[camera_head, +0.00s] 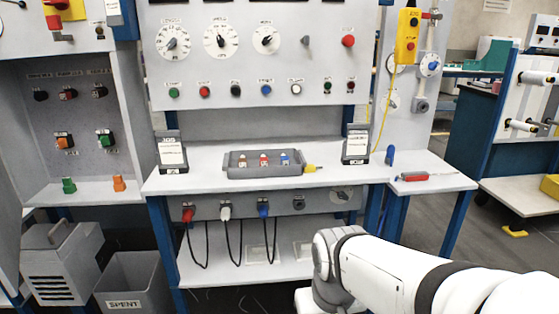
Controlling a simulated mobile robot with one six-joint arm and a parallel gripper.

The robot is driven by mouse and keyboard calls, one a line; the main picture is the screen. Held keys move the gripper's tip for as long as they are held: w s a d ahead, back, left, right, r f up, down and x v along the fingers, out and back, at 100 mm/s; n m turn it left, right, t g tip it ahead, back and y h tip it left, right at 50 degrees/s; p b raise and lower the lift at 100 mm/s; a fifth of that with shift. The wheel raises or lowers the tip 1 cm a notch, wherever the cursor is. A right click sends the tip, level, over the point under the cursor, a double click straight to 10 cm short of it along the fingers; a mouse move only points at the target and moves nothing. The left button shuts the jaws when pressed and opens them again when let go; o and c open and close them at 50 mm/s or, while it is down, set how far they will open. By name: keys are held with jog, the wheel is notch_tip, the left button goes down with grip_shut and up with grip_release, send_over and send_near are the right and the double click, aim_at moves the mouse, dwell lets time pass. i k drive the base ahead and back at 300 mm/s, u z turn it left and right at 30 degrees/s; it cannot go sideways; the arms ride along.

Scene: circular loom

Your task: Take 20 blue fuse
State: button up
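A grey tray (262,172) lies on the white shelf of the middle panel. Three small fuse-like pieces stand in it in a row. The right one (285,159) has blue on it, the middle one (263,160) red, and the left one (242,161) brownish or orange. Any numbers on them are too small to read. My white arm comes in from the lower right, with its visible joint in front of the lower shelf. My gripper is not visible, so its state does not show.
Signs in dark holders (172,154) and (356,146) flank the tray. A yellow-tipped object (310,168) lies at its right end. Below hang red, white and blue plugs (263,209) with black cables. A grey SPENT bin (133,285) stands lower left. A red tool (428,176) lies on the right shelf.

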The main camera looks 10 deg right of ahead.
aim_at(285, 160)
jog(key=z, duration=0.05)
jog(key=i, duration=1)
jog(key=z, duration=0.05)
